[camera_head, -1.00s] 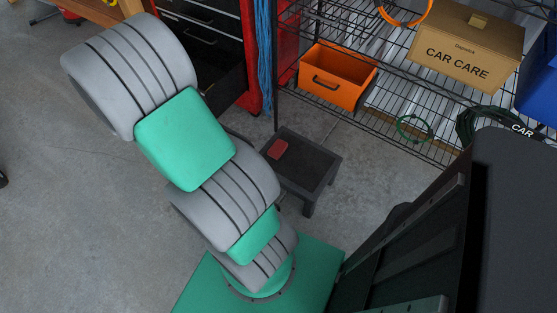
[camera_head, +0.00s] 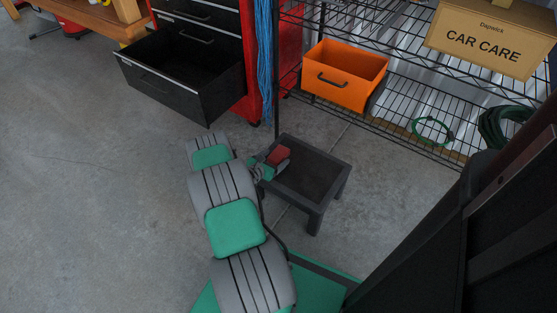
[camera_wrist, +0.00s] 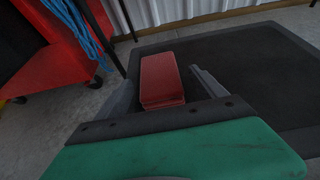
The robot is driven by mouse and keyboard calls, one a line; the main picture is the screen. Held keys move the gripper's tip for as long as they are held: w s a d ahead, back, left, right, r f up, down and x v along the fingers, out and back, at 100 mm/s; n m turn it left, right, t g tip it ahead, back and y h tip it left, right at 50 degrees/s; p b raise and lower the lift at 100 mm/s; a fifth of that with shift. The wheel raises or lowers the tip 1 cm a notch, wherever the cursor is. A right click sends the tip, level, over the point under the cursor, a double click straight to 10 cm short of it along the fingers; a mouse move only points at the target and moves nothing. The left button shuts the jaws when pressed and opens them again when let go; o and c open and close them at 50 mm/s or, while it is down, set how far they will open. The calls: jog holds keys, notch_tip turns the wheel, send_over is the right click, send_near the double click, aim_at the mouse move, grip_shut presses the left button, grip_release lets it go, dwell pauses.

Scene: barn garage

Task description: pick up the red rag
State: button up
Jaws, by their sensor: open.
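The red rag (camera_head: 279,155) is a small folded stack lying on the left part of a low black stool (camera_head: 318,207). In the wrist view the rag (camera_wrist: 162,78) lies just beyond the green and black edge of my gripper (camera_wrist: 165,95). My gripper (camera_head: 264,168) is at the rag's near left side in the head view. It is open, and the rag sits between or just ahead of the fingers. Whether they touch it I cannot tell.
A red and black tool chest (camera_head: 240,75) with an open drawer stands behind on the left. A wire shelf (camera_head: 390,130) behind on the right holds an orange bin (camera_head: 343,83) and a car care box (camera_head: 490,45). Concrete floor (camera_head: 90,190) on the left is clear.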

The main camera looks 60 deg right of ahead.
jog(key=shift+x, duration=0.9)
jog(key=shift+a, duration=0.1)
jog(key=c, duration=1.4)
jog(key=shift+r, duration=0.1)
jog(key=shift+c, duration=0.2)
